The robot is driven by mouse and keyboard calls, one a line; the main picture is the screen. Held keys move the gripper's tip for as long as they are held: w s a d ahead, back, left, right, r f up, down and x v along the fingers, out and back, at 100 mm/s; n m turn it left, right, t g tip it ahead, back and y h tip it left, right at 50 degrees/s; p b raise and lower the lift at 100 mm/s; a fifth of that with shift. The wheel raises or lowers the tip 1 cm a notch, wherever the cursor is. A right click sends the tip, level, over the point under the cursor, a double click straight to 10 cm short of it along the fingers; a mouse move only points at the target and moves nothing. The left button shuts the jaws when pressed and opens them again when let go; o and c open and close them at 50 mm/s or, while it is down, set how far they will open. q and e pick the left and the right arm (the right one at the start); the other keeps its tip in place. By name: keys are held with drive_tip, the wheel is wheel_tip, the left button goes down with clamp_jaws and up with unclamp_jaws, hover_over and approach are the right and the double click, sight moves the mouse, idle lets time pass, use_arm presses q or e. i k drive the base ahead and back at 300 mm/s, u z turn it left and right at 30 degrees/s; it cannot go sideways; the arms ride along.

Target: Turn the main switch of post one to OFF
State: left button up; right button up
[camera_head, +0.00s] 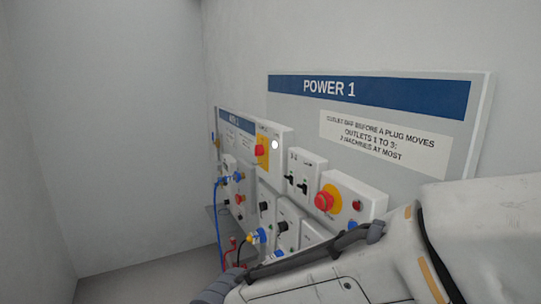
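The POWER 1 board (300,108) hangs on the right wall, seen at a slant. On its lower part a large red rotary knob (324,200) sits on a yellow disc on a white box. The knob's position marks are too small to read, so I cannot tell which of the board's controls is the main switch or how it is set. My white arm fills the lower right, with dark grey parts (372,232) along its upper edge, below the red knob and apart from it in the picture. The fingertips cannot be made out. My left gripper is not in view.
A box with black switches (303,180) sits left of the knob. Further left are a white box with a red button on yellow (261,150), a second blue-headed board (233,121), and sockets with blue, red and black cables (219,215). The left floor is clear.

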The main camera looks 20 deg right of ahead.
sight(259, 150)
drive_tip(key=u, duration=0.6)
drive_tip(key=i, duration=1.25)
drive_tip(key=z, duration=0.6)
